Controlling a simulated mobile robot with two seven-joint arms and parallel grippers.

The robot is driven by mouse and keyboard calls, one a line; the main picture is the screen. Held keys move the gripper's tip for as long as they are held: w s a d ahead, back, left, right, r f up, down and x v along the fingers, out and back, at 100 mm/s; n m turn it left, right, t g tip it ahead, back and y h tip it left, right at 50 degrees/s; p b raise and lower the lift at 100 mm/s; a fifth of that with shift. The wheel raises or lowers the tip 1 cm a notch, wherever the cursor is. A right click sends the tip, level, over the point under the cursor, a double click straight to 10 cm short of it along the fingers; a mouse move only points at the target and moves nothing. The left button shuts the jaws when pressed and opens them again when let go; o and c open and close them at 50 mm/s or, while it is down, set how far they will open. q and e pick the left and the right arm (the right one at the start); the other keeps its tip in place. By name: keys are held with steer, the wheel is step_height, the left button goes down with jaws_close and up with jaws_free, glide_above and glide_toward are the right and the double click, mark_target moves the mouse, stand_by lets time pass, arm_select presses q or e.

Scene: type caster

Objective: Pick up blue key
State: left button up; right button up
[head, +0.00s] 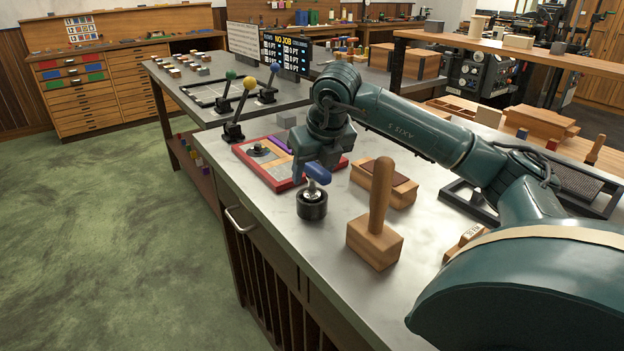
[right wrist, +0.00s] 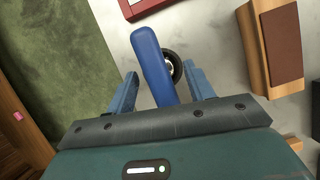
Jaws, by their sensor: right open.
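The blue key (head: 318,173) has a blue handle and stands on a black round base (head: 312,206) on the near workbench. My right gripper (head: 311,167) is at the key's handle, pointing down, and partly hides it in the head view. In the right wrist view, the blue handle (right wrist: 153,62) lies between the two spread fingers of my right gripper (right wrist: 161,88). The gripper is open. I cannot tell whether a finger touches the handle. My left gripper is not in view.
A wooden mallet (head: 376,235) stands upright close to the key's right. A wooden block with a brown pad (head: 384,182) is behind it. A red-framed tray (head: 265,173) lies to the left. Levers with yellow (head: 249,82), green and blue knobs stand farther back. The bench's front edge is near.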

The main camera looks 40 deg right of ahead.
steer(key=shift+x, duration=1.15)
jaws_close()
